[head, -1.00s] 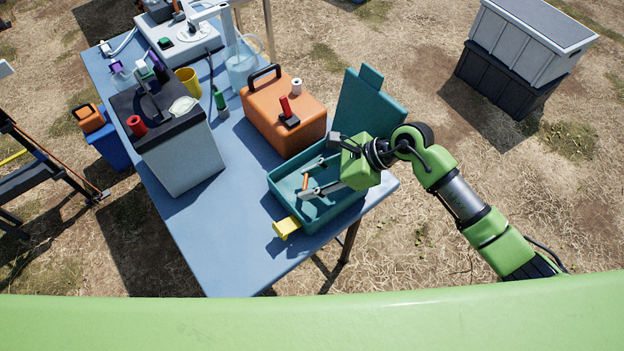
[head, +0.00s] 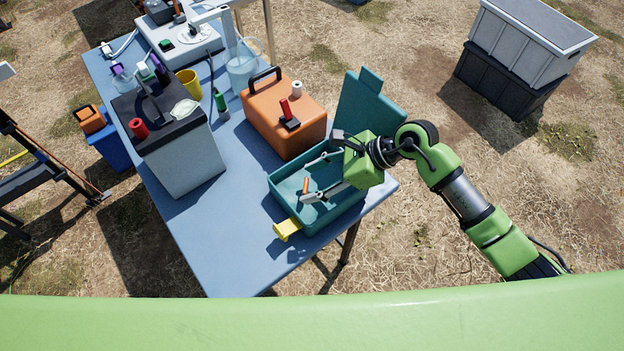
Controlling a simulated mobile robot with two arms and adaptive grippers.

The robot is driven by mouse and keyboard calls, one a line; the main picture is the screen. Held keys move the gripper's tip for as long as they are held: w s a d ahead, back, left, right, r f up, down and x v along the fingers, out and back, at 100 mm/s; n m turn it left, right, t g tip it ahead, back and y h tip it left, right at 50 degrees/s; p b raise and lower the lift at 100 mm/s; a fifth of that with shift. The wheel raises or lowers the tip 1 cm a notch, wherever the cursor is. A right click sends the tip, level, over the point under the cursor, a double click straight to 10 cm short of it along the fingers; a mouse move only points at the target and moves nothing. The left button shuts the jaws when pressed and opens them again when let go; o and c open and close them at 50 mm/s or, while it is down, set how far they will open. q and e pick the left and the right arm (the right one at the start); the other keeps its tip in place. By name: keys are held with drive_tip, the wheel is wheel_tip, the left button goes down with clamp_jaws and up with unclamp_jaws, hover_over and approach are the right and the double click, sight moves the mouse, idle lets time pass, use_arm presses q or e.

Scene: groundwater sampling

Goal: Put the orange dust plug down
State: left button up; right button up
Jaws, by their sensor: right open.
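The orange dust plug (head: 305,186) is a small orange piece inside the open teal box (head: 318,222) at the table's near right corner. My right gripper (head: 305,178) reaches into the box from the right. Its fingers are spread apart, and the plug shows between them without a visible grip on it. Whether the plug touches the box floor or a fingertip I cannot tell. My left gripper is out of view.
The blue table (head: 235,240) is clear in front and left of the box. A yellow piece (head: 287,229) sits at the box's near left edge. An orange case (head: 270,125) stands behind it, and a grey cooler (head: 185,160) stands to the left.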

drive_tip(key=b+v, duration=0.1)
drive_tip(key=v, duration=1)
drive_tip(key=shift+b, duration=0.4)
drive_tip(key=shift+s+d, duration=0.1)
